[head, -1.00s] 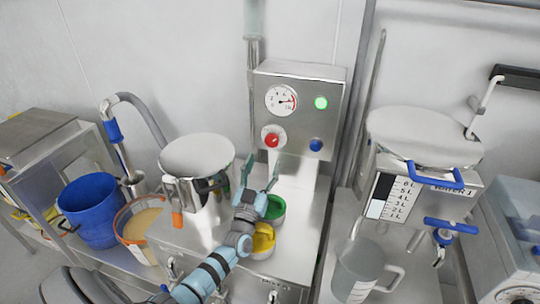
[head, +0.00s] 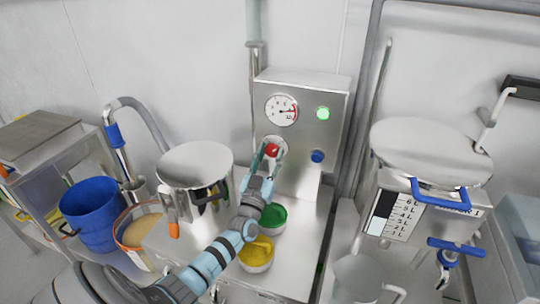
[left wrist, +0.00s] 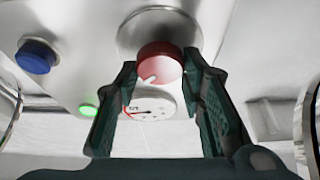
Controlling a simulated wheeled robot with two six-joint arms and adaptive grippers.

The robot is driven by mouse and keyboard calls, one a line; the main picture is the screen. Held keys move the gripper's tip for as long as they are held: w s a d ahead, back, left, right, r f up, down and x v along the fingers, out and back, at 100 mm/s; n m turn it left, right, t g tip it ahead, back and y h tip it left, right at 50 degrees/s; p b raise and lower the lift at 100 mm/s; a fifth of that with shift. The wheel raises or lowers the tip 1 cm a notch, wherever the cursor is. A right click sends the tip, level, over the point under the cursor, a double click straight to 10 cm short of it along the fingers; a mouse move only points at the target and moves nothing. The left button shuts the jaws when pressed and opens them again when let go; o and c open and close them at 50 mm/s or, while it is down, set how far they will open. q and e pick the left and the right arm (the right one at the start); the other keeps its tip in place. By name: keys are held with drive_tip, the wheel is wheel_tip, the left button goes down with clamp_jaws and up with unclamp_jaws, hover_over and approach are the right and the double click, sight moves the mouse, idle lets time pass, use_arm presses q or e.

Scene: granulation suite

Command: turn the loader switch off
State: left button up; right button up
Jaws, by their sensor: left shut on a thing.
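The loader switch is a red knob (head: 272,149) with a white pointer mark, on the front of a steel control box (head: 303,92). In the left wrist view the red knob (left wrist: 160,60) is large, on a round plate. My left gripper (head: 268,155) is at the box, its dark green fingers on either side of the knob. It is shut on the knob; the left wrist view also shows the gripper (left wrist: 160,72) around it. A green lamp (head: 323,113) on the box is lit. My right gripper is in neither view.
A gauge (head: 282,110) sits above the knob and a blue button (head: 317,156) to its right.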

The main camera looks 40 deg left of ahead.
use_arm(q)
drive_tip(key=shift+n, duration=0.4)
drive_tip(key=n+y+p, duration=0.1)
drive_tip(key=n, duration=0.1)
drive_tip(key=n+g+y+p, duration=0.1)
drive_tip(key=n, duration=0.1)
drive_tip(key=shift+d+r+n+g+y+p, duration=0.1)
drive_tip(key=shift+n+g+y+p, duration=0.2)
drive_tip(key=shift+n+p, duration=0.1)
drive_tip(key=n+g+y+p, duration=0.1)
drive_tip(key=n+p, duration=0.1)
drive_tip(key=n, duration=0.1)
drive_tip(key=n+g+y+p, duration=0.1)
drive_tip(key=n, duration=0.3)
drive_tip(key=shift+r+g+p, duration=0.1)
drive_tip(key=shift+g+p, duration=0.25)
drive_tip(key=shift+g, duration=0.05)
drive_tip(key=n+g+p, duration=0.1)
drive_tip(key=n+p, duration=0.1)
drive_tip(key=n, duration=0.1)
drive_tip(key=n+g+p, duration=0.1)
drive_tip(key=n+p, duration=0.1)
drive_tip(key=n, duration=0.1)
drive_tip(key=shift+w+y, duration=0.1)
drive_tip(key=shift+y, duration=0.3)
drive_tip(key=shift+n+g+h+p, duration=0.6)
drive_tip(key=shift+n+p, duration=0.75)
drive_tip(key=shift+n, duration=0.65)
